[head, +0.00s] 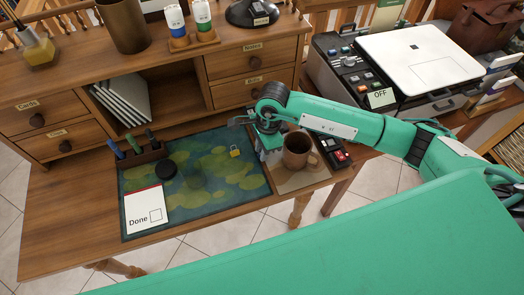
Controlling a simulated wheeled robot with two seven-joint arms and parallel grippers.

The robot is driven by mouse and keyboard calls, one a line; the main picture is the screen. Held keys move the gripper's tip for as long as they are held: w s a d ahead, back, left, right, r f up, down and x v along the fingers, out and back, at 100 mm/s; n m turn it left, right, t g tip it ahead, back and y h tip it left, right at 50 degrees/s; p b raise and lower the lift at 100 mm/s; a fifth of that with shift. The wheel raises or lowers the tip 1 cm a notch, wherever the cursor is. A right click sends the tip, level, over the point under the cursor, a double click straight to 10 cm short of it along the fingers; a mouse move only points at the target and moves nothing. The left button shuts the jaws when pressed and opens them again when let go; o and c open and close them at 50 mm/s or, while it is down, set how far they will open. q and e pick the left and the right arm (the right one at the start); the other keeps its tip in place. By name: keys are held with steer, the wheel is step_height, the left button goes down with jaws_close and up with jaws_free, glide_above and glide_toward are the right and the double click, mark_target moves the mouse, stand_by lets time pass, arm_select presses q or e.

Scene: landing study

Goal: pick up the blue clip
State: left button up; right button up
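I cannot make out a blue clip in the head view; it may be hidden or too small to tell. My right gripper (269,157) points down over the right part of the desk, just left of a brown mug (298,152). Its fingers are small and partly covered by my wrist, so I cannot tell whether they are open or shut. I see nothing clearly held in it. My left gripper is not in view.
A dark device (334,153) lies right of the mug. Drawers (240,60) rise behind.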

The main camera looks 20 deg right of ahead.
jaws_close()
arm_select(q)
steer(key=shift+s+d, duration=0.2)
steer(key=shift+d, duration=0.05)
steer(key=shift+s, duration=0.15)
